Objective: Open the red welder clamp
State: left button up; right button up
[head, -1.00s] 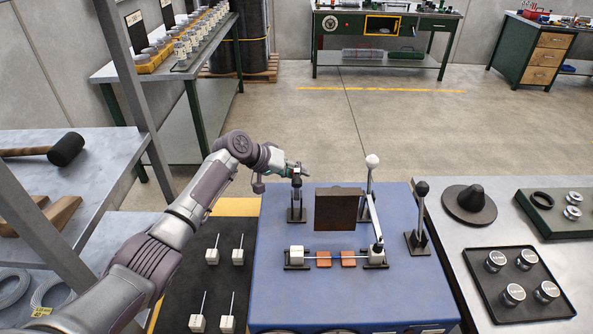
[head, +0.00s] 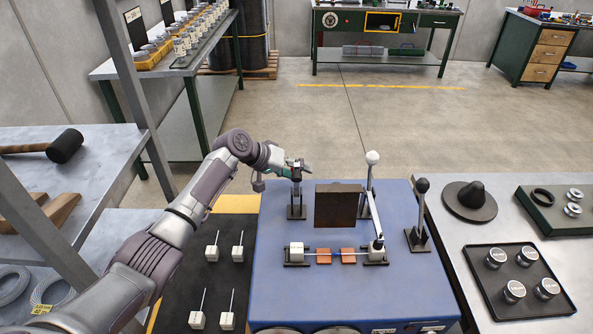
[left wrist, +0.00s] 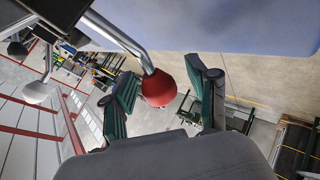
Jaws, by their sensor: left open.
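The red ball knob (left wrist: 159,88) of the clamp shows in the left wrist view at the end of a bent metal lever (left wrist: 118,38). My left gripper (left wrist: 166,82) is open, its two green-padded fingers on either side of the knob with gaps visible. In the head view my left gripper (head: 299,168) is over the clamp's dark upright stand (head: 296,202), at the left back of the blue machine (head: 285,225). The red knob is hidden there by the gripper. My right gripper is not in view.
A rod with copper pieces (head: 323,256) lies in front. White blocks with pins (head: 212,252) stand on the black mat at left.

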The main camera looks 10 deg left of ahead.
pick_arm(q)
jog(key=shift+a+r, duration=0.1)
jog(key=v, duration=1.1)
jog(key=shift+s+a+r, duration=0.15)
jog(key=shift+s+a, duration=0.1)
